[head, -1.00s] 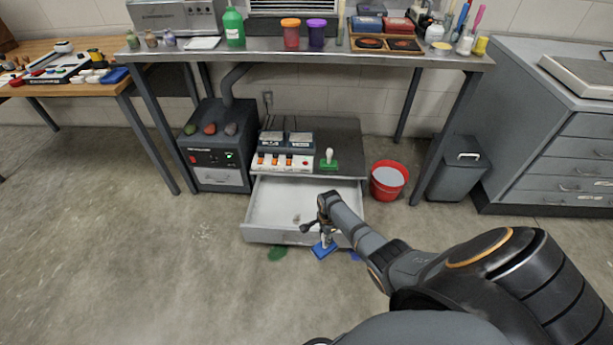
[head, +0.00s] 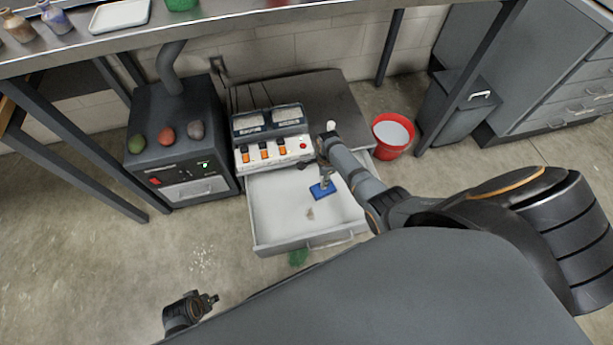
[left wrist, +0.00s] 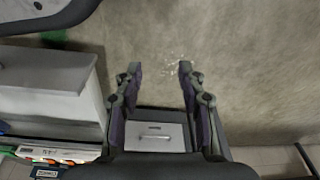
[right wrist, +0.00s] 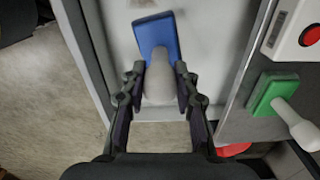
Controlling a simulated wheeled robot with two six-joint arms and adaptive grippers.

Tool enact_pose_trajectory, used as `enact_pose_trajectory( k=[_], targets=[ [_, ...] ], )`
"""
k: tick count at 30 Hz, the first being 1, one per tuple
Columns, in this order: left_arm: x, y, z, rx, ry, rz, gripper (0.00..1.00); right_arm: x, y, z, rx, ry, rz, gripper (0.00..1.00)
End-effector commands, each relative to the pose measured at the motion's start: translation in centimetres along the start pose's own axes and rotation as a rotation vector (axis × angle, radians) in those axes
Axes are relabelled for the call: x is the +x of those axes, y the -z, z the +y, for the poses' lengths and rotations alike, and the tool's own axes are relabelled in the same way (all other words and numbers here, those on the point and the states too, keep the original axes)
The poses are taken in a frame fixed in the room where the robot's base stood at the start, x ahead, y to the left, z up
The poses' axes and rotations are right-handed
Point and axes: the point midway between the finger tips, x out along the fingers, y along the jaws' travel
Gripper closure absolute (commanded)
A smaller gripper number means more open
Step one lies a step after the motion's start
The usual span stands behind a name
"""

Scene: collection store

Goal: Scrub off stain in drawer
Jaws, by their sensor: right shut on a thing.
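The grey drawer (head: 262,235) is pulled open below the cabinet top. A small brownish stain (head: 310,213) marks its pale floor towards the front. My right gripper (head: 325,167) is shut on the pale handle of a blue scrub brush (head: 321,190). The brush is over the drawer floor, behind the stain; I cannot tell if it touches. In the right wrist view, the blue head (right wrist: 158,35) and pale handle (right wrist: 158,82) show between the fingers. My left gripper (left wrist: 158,72) is open and empty, low in front of the drawer; it also shows in the head view (head: 213,300).
A control box with orange switches (head: 270,152) stands on the cabinet top. A green brush (right wrist: 272,95) stands beside the drawer opening. A red bucket (head: 393,137) is at right, a dark machine (head: 180,145) at left. A green patch (head: 298,257) lies on the floor.

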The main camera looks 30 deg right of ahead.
Motion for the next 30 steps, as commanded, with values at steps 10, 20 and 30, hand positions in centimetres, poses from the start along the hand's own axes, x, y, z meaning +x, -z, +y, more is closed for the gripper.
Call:
enact_pose_trajectory(
  k=[10,20,30],
  targets=[
    [-9.2,4.2,3.0,0.022,-0.075,0.062,0.60,5.1,-6.1,0.6,0.100,0.006,0.000,1.00],
    [-10.6,4.4,3.3,0.026,-0.083,0.072,0.60,5.2,-6.6,0.7,0.111,0.007,0.002,1.00],
    [-8.2,4.5,4.0,0.016,-0.110,0.162,0.60,7.0,-7.2,0.7,0.117,0.007,0.000,1.00]
  ],
)
